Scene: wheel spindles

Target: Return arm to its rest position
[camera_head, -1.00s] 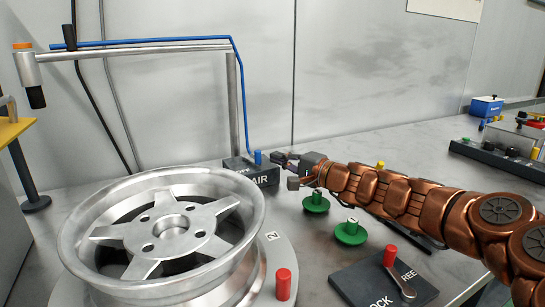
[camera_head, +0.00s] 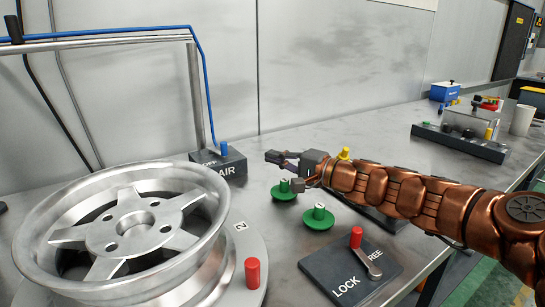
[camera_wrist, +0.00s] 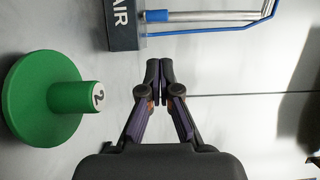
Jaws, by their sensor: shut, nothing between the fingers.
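My copper-coloured arm reaches in from the right over the bench. My gripper (camera_head: 280,168) is just right of the AIR block and above the green pieces. In the wrist view my gripper (camera_wrist: 159,80) has its dark fingertips together with nothing between them. Two green round pieces with knobs stand on the bench, one partly behind the gripper (camera_head: 283,192) and one nearer (camera_head: 318,219). A green piece marked 2 (camera_wrist: 45,98) shows left in the wrist view. The silver wheel (camera_head: 120,235) sits on a round grey base at the left.
The AIR block (camera_head: 217,164) has a blue lever, with a metal post and blue hose behind. A LOCK/FREE plate (camera_head: 345,287) with a red-knobbed lever stands in front. A red peg (camera_head: 252,273) is on the wheel base. A dark tray (camera_head: 460,142) stands back right.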

